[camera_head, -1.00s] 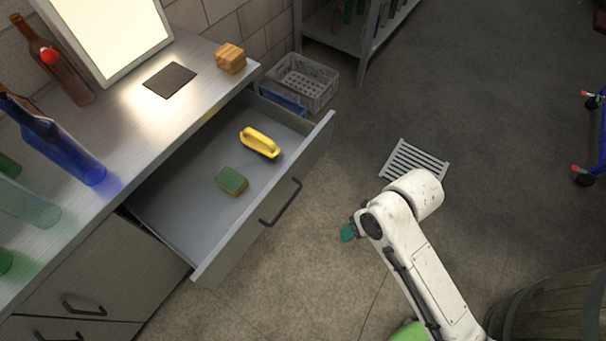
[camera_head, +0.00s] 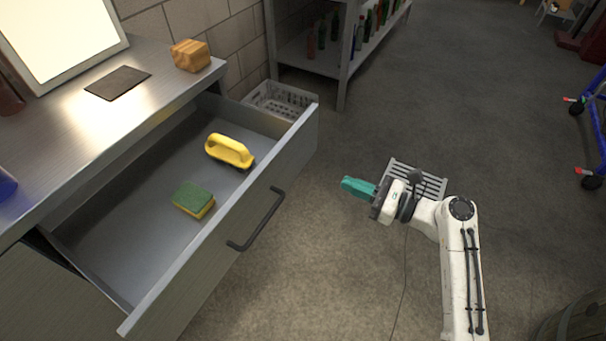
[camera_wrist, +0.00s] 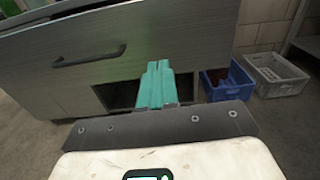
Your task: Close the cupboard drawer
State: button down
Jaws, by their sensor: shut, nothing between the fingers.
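The cupboard drawer (camera_head: 290,160) is pulled far out of the cupboard in the head view. Its dark bar handle (camera_head: 257,219) is on the front panel. A yellow-handled brush (camera_head: 229,150) and a green and yellow sponge (camera_head: 194,199) lie inside it. My gripper (camera_head: 346,186), with teal fingers, is shut and empty. It is to the right of the drawer front, apart from it, and points toward it. In the wrist view the teal fingers (camera_wrist: 157,84) are in front of the drawer front (camera_wrist: 150,35), right of the handle (camera_wrist: 88,57).
On the worktop are a dark mat (camera_head: 118,83) and a wooden block (camera_head: 190,55). A blue crate (camera_wrist: 227,83) and a grey crate (camera_wrist: 275,76) stand on the floor. A floor grate (camera_head: 428,180) lies beyond my arm. A bottle shelf (camera_head: 343,60) stands behind. Floor before the drawer is clear.

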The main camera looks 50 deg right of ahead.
jog(key=b, duration=0.2)
send_near(290, 158)
jog(key=x, duration=0.6)
jog(key=shift+w+a, duration=0.1)
jog(key=shift+w, duration=0.35)
